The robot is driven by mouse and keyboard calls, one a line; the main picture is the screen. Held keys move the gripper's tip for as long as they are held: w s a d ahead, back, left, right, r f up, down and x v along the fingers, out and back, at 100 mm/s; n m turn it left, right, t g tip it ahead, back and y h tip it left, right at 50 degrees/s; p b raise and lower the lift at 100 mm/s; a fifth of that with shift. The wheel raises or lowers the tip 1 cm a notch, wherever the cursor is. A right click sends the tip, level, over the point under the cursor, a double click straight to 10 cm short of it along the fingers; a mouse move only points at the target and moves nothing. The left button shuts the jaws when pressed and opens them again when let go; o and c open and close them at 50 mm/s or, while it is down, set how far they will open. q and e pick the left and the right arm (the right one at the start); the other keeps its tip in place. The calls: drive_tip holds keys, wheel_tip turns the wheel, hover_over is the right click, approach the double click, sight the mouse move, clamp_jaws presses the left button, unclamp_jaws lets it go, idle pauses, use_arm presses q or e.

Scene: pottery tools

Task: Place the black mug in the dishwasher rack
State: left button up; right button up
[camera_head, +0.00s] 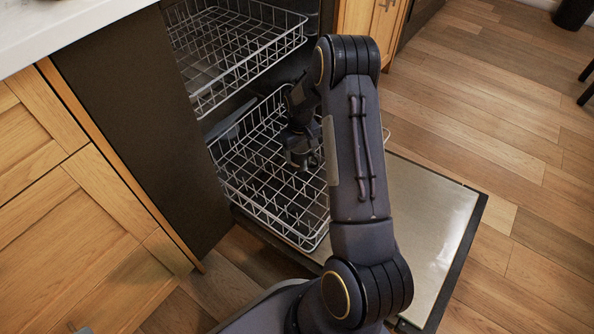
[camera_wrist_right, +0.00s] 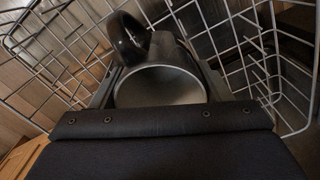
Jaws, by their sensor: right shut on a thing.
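The black mug (camera_wrist_right: 160,88) shows in the right wrist view with its round mouth facing the camera and its dark handle (camera_wrist_right: 126,40) at upper left. My right gripper (camera_wrist_right: 158,92) is shut on it, one finger on each side. In the head view my right gripper (camera_head: 303,152) is over the lower dishwasher rack (camera_head: 262,200), within its wire walls. The mug is hard to tell from the dark gripper there. Rack wires (camera_wrist_right: 55,60) surround the mug in the wrist view. I cannot tell whether the mug touches the rack floor. My left gripper is not in view.
The upper rack (camera_head: 236,50) hangs above and behind the lower one. The dishwasher door (camera_head: 432,215) lies folded down at the right, partly behind my right arm. Wooden cabinets (camera_head: 75,215) and a white counter (camera_head: 60,25) are at the left. The visible lower rack looks empty.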

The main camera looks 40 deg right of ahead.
wheel_tip(320, 180, down, 10)
drive_tip(key=b, duration=0.4)
drive_tip(key=shift+r+b, duration=0.1)
drive_tip(key=shift+b, duration=0.2)
drive_tip(key=o, duration=1.2)
drive_tip(key=shift+c, duration=0.2)
